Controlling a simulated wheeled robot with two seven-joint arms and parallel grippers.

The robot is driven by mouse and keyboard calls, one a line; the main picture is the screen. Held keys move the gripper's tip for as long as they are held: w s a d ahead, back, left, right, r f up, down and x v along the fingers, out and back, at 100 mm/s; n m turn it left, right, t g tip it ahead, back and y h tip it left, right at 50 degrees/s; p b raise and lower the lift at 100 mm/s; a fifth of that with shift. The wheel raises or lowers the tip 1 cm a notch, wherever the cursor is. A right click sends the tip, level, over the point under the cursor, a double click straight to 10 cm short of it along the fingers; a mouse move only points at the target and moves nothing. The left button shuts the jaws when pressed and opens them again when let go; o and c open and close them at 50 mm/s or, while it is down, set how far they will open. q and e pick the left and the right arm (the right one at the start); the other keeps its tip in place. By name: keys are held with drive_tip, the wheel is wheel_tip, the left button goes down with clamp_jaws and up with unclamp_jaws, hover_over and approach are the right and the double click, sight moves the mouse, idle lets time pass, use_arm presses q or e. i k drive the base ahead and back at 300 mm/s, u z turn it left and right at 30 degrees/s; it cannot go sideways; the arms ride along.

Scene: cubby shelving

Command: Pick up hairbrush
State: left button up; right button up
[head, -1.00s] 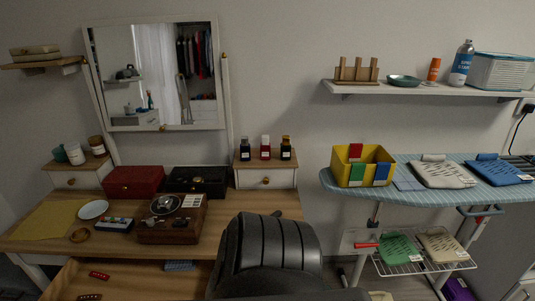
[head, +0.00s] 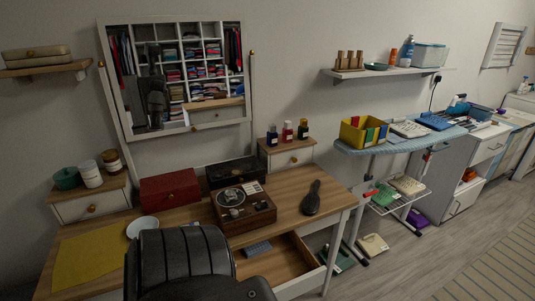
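The hairbrush (head: 311,198) is dark. It lies on the right part of the wooden dressing table (head: 290,220), near the table's right edge, with its narrow end toward the back. Nothing touches it. Neither of my grippers shows in the head view. A black ribbed part of my own body fills the bottom left and hides part of the table's front and the open drawer.
The drawer (head: 280,262) below is open, holding a grey-blue item (head: 257,249).

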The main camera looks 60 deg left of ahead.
sight(310, 206)
drive_tip(key=k, duration=0.85)
drive_tip(key=u, duration=1.65)
drive_tip(key=i, duration=0.5)
drive_tip(key=z, duration=0.05)
